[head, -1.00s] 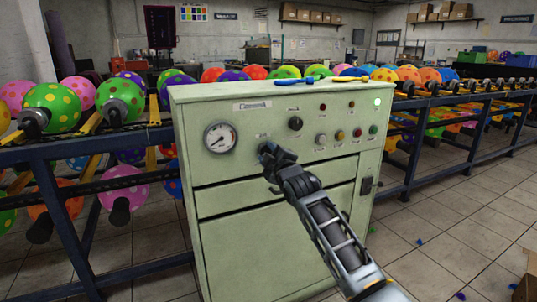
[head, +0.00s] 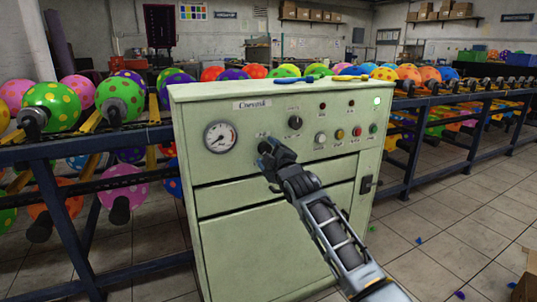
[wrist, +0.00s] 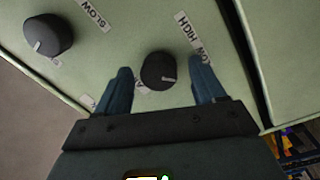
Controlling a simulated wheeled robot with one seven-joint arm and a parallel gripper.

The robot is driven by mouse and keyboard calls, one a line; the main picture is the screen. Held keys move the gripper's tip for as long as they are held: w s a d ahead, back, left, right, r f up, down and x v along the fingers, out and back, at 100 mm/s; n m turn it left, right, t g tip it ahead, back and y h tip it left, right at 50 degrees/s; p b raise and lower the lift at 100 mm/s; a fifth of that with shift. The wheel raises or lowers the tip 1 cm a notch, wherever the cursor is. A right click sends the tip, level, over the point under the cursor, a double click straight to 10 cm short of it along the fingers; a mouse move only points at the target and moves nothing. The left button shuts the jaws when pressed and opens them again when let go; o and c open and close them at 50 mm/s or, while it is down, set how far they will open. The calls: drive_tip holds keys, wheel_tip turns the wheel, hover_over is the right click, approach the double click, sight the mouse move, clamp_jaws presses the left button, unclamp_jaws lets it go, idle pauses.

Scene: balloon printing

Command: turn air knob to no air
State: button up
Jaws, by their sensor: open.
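In the wrist view a dark round knob (wrist: 157,69) with a white pointer mark sits on the pale green panel between the two fingers of my gripper (wrist: 161,66). The fingers are open, one on each side of it, with a visible gap to each. A label with "HIGH" (wrist: 187,34) is beside this knob, and another label is partly hidden by a finger. A second dark knob (wrist: 48,35) is at the upper left, near a "SLOW" label (wrist: 95,14).
The green cabinet (head: 270,240) carries a pressure gauge (head: 220,137), several coloured buttons and a lit green lamp (head: 376,101). Blue racks with balloons (head: 50,105) stand on both sides. The tiled floor at right (head: 450,220) is mostly clear.

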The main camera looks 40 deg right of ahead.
drive_tip(key=shift+s, duration=0.1)
drive_tip(key=v, duration=0.7)
drive_tip(key=shift+s+a+p, duration=0.15)
drive_tip(key=shift+s+p, duration=0.15)
drive_tip(key=shift+p, duration=0.1)
drive_tip(key=shift+f, duration=0.1)
